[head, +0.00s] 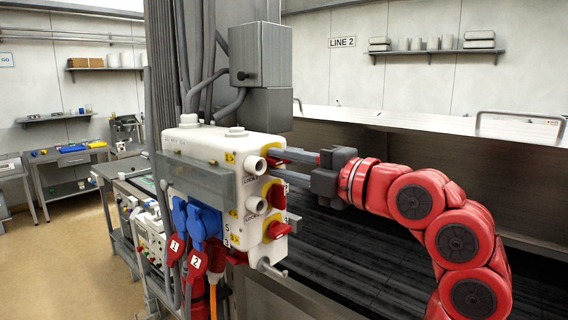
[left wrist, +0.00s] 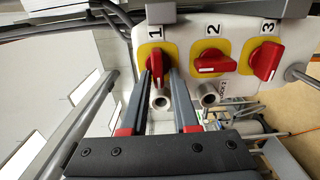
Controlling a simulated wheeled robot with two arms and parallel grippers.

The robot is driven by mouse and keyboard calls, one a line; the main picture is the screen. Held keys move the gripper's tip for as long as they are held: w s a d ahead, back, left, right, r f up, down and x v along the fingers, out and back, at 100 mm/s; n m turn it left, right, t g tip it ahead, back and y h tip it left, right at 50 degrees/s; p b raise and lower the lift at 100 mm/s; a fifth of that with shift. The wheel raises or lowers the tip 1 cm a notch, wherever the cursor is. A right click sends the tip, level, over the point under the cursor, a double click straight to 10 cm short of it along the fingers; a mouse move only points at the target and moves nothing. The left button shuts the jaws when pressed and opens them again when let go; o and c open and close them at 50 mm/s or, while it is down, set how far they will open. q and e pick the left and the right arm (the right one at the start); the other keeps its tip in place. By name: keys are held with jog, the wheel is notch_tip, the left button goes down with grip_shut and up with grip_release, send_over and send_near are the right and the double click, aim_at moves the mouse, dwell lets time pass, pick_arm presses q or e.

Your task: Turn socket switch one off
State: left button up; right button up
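The white socket box (head: 225,148) carries a column of red rotary switches on yellow plates. Socket switch one (left wrist: 158,68) is under the label 1 in the left wrist view, its red handle roughly in line with my fingers. In the head view it is the top switch (head: 274,161), partly hidden by my fingers. My left gripper (head: 291,164) reaches it from the right. In the left wrist view the gripper (left wrist: 160,74) has one finger on each side of the handle, seemingly with narrow gaps. Whether a finger touches it is unclear. My right gripper is not seen.
Switch two (left wrist: 214,64) has its handle crosswise, and switch three (left wrist: 267,60) has a tilted handle. Grey round sockets (head: 256,205) stick out beside the switches. Blue plugs (head: 204,222) and red plugs (head: 195,266) hang at the box's left. A metal hood (head: 440,122) stands behind my arm.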

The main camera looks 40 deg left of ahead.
pick_arm(q)
jog(key=shift+o, duration=1)
jog(key=shift+d, duration=0.3)
jog(key=s+d+b, duration=0.1)
jog(key=d+b, duration=0.3)
jog(key=d, duration=1.2)
jog(key=shift+s+d+b, duration=0.2)
jog(key=shift+d+b, duration=0.1)
jog(key=shift+d, duration=0.1)
